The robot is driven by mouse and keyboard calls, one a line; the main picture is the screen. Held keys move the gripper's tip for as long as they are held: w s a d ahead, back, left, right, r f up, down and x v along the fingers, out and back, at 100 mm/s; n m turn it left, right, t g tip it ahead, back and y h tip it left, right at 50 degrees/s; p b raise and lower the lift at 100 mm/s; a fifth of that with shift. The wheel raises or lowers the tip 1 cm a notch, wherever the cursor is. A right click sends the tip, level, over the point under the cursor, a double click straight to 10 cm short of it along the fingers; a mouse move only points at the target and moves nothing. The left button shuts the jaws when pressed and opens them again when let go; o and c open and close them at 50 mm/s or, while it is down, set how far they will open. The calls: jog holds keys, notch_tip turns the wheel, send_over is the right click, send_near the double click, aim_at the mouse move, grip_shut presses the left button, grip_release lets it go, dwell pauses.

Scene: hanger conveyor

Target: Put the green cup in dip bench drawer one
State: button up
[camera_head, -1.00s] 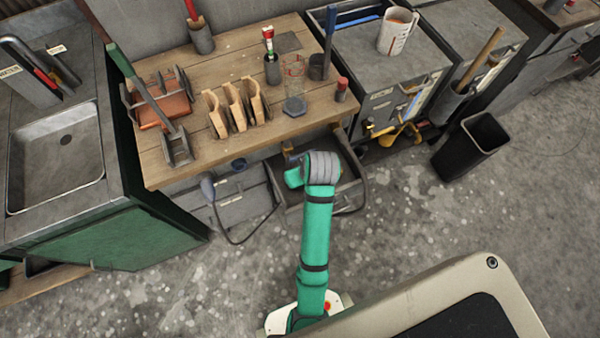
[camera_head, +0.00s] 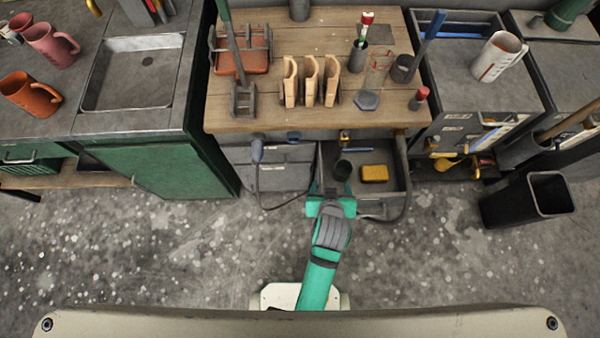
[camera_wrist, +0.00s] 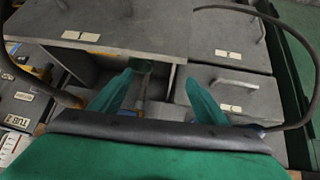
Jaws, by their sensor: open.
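A dark green cup (camera_head: 343,169) stands in the left part of the open drawer (camera_head: 398,190) under the wooden bench. In the wrist view a green round shape, which looks like this cup (camera_wrist: 143,66), shows beyond the fingers near the left fingertip. My gripper (camera_head: 331,188) is at the drawer's front left, close to the cup on the near side. In the wrist view its two green fingers (camera_wrist: 157,84) are spread apart with nothing clamped between them. My gripper's body hides part of the drawer front.
A yellow block (camera_head: 375,173) lies in the drawer, right of the cup. A hose (camera_head: 262,190) hangs at the drawer's left. The wooden bench top (camera_head: 260,118) overhangs above. A black bin (camera_head: 528,200) stands at the right; open floor lies in front.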

jog(key=s+a+r+t, duration=0.3)
jog(key=s+a+r, duration=0.1)
jog(key=s+r, duration=0.3)
jog(key=s+a+r+t+y, duration=0.1)
jog(key=s+a+r+t, duration=0.3)
jog(key=s+r, duration=0.3)
jog(key=s+a, duration=0.1)
jog(key=s, duration=0.3)
jog(key=shift+a, duration=0.2)
jog(key=shift+c, duration=0.5)
